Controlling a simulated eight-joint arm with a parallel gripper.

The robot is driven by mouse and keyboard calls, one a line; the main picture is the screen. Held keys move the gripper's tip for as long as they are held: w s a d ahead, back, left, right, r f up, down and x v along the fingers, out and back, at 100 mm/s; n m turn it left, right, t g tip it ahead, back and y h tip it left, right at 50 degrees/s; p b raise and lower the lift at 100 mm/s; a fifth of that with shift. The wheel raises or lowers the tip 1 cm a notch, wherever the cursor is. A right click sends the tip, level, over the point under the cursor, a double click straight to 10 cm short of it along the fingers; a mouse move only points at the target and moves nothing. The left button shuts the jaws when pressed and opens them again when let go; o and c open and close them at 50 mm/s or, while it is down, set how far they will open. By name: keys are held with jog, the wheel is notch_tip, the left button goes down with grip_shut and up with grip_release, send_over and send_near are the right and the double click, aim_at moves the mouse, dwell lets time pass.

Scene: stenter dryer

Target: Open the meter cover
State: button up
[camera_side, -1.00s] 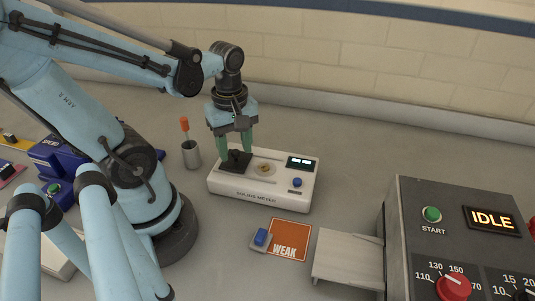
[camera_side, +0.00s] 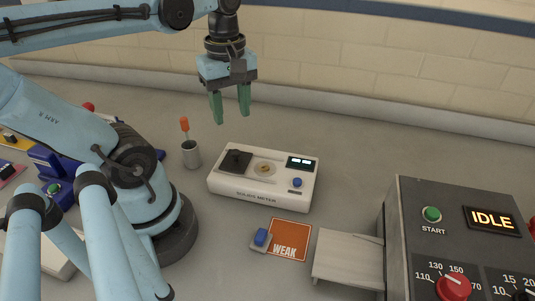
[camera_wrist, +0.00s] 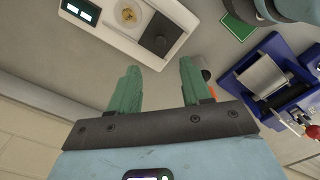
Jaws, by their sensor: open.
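The white meter (camera_side: 262,195) sits on the grey table in the middle of the side view. Its black square cover (camera_side: 235,161) is at the left end of its top, beside a round recess (camera_side: 264,169) that is uncovered and holds a small brownish piece. The wrist view also shows the cover (camera_wrist: 160,35) and the recess (camera_wrist: 130,15). My gripper (camera_side: 231,118) is open and empty, its green fingers pointing down, well above the meter's left end and touching nothing. The wrist view shows the two fingers (camera_wrist: 160,80) spread apart.
A grey cup (camera_side: 191,155) with an orange-topped tool stands left of the meter. An orange WEAK card (camera_side: 289,240) and a small blue-button block (camera_side: 261,238) lie in front. A grey machine (camera_side: 455,215) reading IDLE is at the right. The table behind the meter is clear.

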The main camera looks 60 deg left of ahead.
jog(key=shift+r, duration=1.25)
jog(key=w+d+f+m+t, duration=0.2)
jog(key=w+d+m+t, duration=0.1)
jog(key=m, duration=0.6)
jog(key=w+d+f+m+t, duration=0.3)
jog(key=w+m+t, duration=0.1)
jog(key=m, duration=0.5)
jog(key=shift+w+d, duration=0.2)
jog(key=shift+w, duration=0.55)
